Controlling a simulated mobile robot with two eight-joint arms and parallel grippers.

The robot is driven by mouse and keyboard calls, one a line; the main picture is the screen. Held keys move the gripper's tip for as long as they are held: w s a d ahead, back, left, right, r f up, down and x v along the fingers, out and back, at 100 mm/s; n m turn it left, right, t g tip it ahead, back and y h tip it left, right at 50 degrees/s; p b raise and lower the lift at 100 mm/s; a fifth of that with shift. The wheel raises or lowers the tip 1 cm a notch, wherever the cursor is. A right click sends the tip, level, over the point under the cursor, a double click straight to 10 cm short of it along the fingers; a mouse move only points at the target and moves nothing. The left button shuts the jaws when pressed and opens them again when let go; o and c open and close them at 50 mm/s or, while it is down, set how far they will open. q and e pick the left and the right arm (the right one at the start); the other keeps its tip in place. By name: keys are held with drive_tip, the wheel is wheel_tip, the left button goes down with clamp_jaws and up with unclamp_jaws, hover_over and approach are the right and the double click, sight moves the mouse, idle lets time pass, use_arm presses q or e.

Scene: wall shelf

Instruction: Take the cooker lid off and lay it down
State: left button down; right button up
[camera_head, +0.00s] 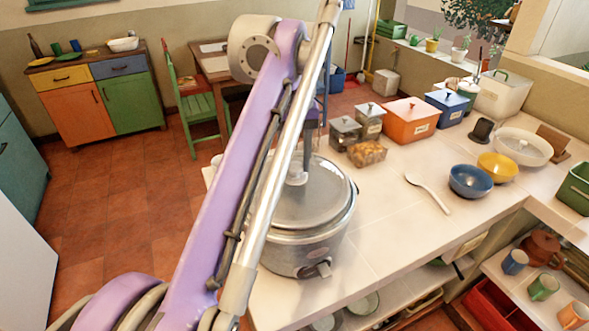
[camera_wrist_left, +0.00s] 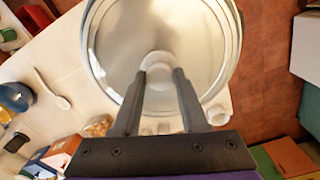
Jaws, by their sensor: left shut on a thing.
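The silver rice cooker (camera_head: 292,255) stands on the near-left part of the tiled counter, with a dial on its front. Its round metal lid (camera_head: 325,195) is on top and appears to rest on the rim; my arm hides its left part. My left gripper (camera_head: 303,150) comes down from above and is shut on the lid's knob (camera_head: 297,177). In the left wrist view the two dark fingers (camera_wrist_left: 160,72) close on the pale knob (camera_wrist_left: 158,98) at the middle of the lid (camera_wrist_left: 185,35). My right gripper is not in view.
The tiled counter (camera_head: 385,235) is clear to the right of the cooker. A white spoon (camera_head: 428,192), blue bowl (camera_head: 470,181) and yellow bowl (camera_head: 497,167) lie farther right. A glass food box (camera_head: 367,154) and several canisters, including an orange one (camera_head: 411,120), stand behind.

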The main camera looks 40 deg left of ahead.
sight(295, 165)
use_arm(q)
wheel_tip(295, 165, up, 13)
drive_tip(key=p, duration=0.6)
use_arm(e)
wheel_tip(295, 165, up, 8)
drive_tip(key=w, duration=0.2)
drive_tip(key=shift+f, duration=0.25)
use_arm(q)
drive_tip(key=shift+f, duration=0.2)
